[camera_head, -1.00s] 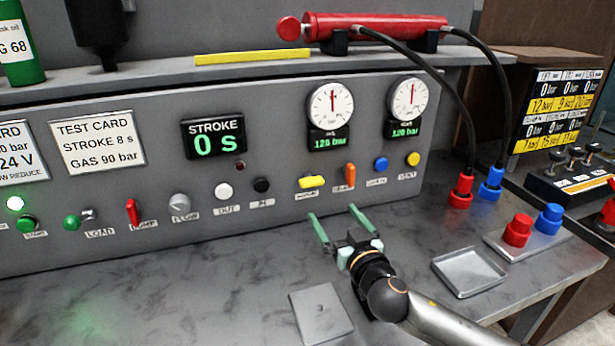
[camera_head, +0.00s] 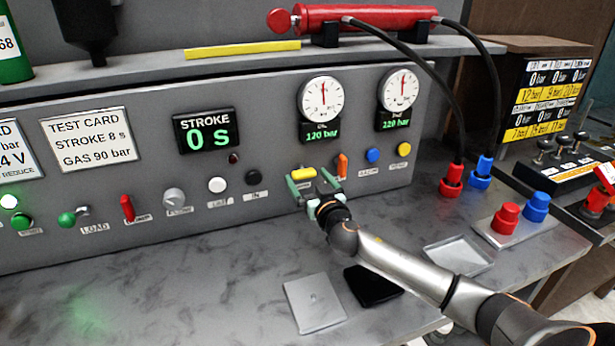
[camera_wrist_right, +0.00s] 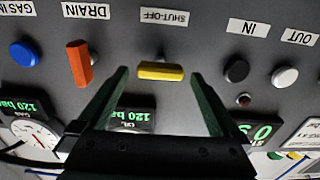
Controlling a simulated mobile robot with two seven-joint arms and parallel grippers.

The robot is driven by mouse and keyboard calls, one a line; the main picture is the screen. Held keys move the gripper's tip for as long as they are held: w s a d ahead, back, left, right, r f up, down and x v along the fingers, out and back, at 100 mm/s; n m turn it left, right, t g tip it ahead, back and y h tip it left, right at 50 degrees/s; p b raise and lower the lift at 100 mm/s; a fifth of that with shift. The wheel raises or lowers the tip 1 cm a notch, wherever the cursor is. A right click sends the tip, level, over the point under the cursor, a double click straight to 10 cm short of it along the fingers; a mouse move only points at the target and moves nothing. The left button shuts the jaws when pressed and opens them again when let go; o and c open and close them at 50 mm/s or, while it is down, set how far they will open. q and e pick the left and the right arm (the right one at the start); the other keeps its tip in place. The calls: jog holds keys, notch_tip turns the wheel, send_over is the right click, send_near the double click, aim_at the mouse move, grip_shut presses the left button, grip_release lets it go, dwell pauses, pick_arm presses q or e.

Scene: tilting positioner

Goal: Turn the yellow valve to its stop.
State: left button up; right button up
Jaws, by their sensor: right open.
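The yellow valve (camera_head: 303,174) is a small bar-shaped handle on the grey panel, lying level below the left gauge. In the right wrist view the yellow valve (camera_wrist_right: 161,71) sits under the label SHUT-OFF. My right gripper (camera_head: 313,179) is at the panel in front of the valve, its green fingers apart. In the wrist view the open right gripper (camera_wrist_right: 163,75) has one finger on each side of the valve, with gaps between; I cannot tell how deep the fingers reach. My left gripper is not in view.
An orange drain handle (camera_wrist_right: 79,63) stands upright close beside one finger. A black knob (camera_head: 253,178) is on the other side. Blue (camera_head: 373,155) and yellow (camera_head: 404,149) buttons sit to the right. The bench below holds a flat grey plate (camera_head: 314,303) and a shallow tray (camera_head: 458,255).

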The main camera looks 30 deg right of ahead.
jog(key=shift+w, duration=0.35)
jog(key=shift+d, duration=0.1)
jog(key=c, duration=1.3)
